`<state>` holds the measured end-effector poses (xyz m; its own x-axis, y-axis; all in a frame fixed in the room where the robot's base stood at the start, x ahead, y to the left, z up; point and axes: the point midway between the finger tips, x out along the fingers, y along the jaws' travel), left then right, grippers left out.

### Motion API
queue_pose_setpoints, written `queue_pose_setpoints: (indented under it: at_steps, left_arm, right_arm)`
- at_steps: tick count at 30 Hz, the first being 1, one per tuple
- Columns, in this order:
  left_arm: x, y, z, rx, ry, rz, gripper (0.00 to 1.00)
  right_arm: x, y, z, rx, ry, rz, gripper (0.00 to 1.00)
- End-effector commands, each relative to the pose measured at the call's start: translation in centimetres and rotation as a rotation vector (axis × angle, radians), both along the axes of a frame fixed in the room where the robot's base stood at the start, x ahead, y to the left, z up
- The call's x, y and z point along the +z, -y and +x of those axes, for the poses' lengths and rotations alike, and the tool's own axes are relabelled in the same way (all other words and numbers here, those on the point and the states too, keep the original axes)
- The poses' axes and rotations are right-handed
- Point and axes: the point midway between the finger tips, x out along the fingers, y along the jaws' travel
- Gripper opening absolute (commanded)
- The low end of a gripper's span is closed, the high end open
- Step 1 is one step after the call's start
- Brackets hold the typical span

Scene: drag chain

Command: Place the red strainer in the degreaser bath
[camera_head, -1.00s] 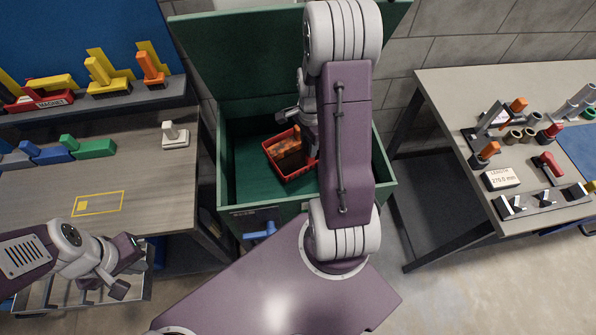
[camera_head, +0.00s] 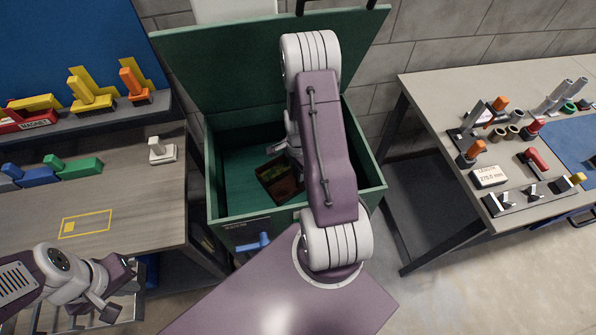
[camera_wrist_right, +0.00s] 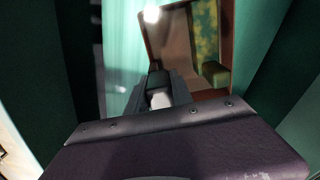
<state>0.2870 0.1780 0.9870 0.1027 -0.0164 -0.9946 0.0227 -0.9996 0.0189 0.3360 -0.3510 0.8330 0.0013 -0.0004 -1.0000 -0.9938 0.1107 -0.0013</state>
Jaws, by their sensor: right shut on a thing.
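The degreaser bath (camera_head: 222,230) is a deep green tank with its lid (camera_head: 225,75) raised, in the middle of the head view. The red strainer (camera_head: 283,198) is a small basket inside the tank, dark red-brown in the shade, with brown-green pieces in it. It also shows in the right wrist view (camera_wrist_right: 170,38). My right gripper (camera_wrist_right: 157,78) is shut on the strainer's near edge; my arm hides its fingers in the head view. Whether the strainer touches the tank floor is unclear. My left gripper (camera_head: 112,290) looks open and empty at the lower left.
The left bench (camera_head: 40,205) holds coloured blocks, a white-grey piece (camera_head: 162,151) and a yellow-outlined rectangle (camera_head: 86,224). A blue handle (camera_head: 254,243) sticks out of the tank's front. The right bench (camera_head: 430,85) carries fixtures and a length display (camera_head: 488,176).

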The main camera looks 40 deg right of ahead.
Motion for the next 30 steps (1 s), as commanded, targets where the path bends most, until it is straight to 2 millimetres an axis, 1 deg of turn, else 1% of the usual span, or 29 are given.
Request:
queue_pose_setpoints:
  at_steps: [2,3,5,13,16,17,20,27,30]
  left_arm:
    - [-0.3,0.0,0.0,0.000,0.000,0.000,0.00]
    - [-0.2,0.0,0.0,0.000,0.000,0.000,0.00]
    - [-0.2,0.0,0.0,0.000,0.000,0.000,0.00]
    - [-0.2,0.0,0.0,0.000,0.000,0.000,0.00]
    - [0.3,0.0,0.0,0.000,0.000,0.000,0.00]
    - [0.1,0.0,0.0,0.000,0.000,0.000,0.00]
    - [0.1,0.0,0.0,0.000,0.000,0.000,0.00]
    - [0.4,0.0,0.0,0.000,0.000,0.000,0.00]
    - [0.5,0.0,0.0,0.000,0.000,0.000,0.00]
  right_arm:
    - [-0.3,0.0,0.0,0.000,0.001,0.000,0.00]
    - [-0.3,0.0,0.0,0.000,-0.001,0.000,0.33]
    - [-0.3,0.0,0.0,0.000,0.000,0.000,0.49]
    - [-0.2,0.0,0.0,0.000,0.000,0.000,0.49]
    - [0.4,0.0,0.0,0.000,0.001,0.000,0.49]
    - [0.5,0.0,0.1,0.000,0.002,-0.001,0.49]
    - [2.2,0.1,0.1,0.000,0.005,-0.003,0.49]
    - [7.8,0.1,0.1,0.000,0.006,-0.004,0.49]
    - [9.8,0.1,0.1,0.000,0.005,-0.003,0.49]
